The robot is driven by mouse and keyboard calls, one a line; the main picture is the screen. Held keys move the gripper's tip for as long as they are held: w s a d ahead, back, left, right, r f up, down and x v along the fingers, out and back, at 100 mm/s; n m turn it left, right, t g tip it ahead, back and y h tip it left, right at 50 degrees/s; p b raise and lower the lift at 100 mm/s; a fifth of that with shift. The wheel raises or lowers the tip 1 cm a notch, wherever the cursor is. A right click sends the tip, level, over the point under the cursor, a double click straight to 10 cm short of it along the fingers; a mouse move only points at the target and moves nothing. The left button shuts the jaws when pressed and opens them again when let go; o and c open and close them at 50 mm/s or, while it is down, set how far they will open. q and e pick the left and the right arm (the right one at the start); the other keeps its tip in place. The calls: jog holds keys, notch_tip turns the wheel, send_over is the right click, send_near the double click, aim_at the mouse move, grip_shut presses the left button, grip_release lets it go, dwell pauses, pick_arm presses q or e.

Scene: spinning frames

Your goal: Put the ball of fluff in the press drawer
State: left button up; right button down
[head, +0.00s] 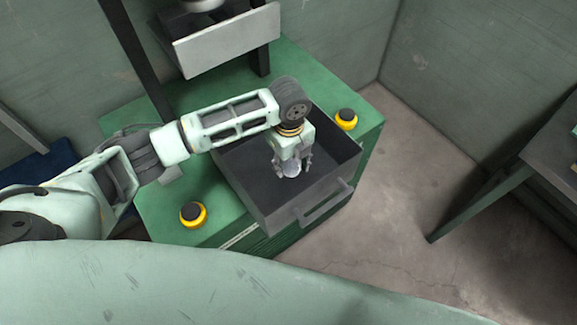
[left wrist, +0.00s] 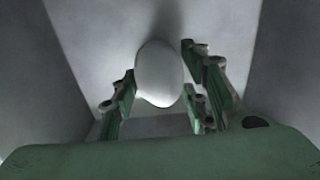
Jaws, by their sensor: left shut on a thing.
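The ball of fluff (head: 290,169) is pale and rounded, between the fingertips of my left gripper (head: 292,166). It also shows in the left wrist view (left wrist: 159,74) as a white oval between the green finger pads. The left gripper points down and is shut on the ball. The press drawer (head: 262,203) is a dark open box with a front handle, pulled out of the green press (head: 130,130). The gripper and ball are within the drawer's outline; the wrist view shows grey walls around them. Whether the ball touches the drawer floor I cannot tell. My right gripper is not in view.
Two yellow-and-black buttons, one on the left (head: 193,214) and one on the right (head: 345,119), flank the drawer. A grey metal plate (head: 225,40) hangs above the press. A dark table (head: 552,150) stands at the right. The floor between is clear.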

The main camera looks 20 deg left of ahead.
aim_at(289, 170)
pick_arm(q)
notch_tip(289, 170, down, 2)
jog(key=shift+s+f, duration=0.15)
jog(key=shift+f, duration=0.5)
jog(key=shift+f, duration=0.25)
jog(key=o, duration=1.1)
jog(key=shift+c, duration=0.2)
jog(key=shift+r, duration=0.1)
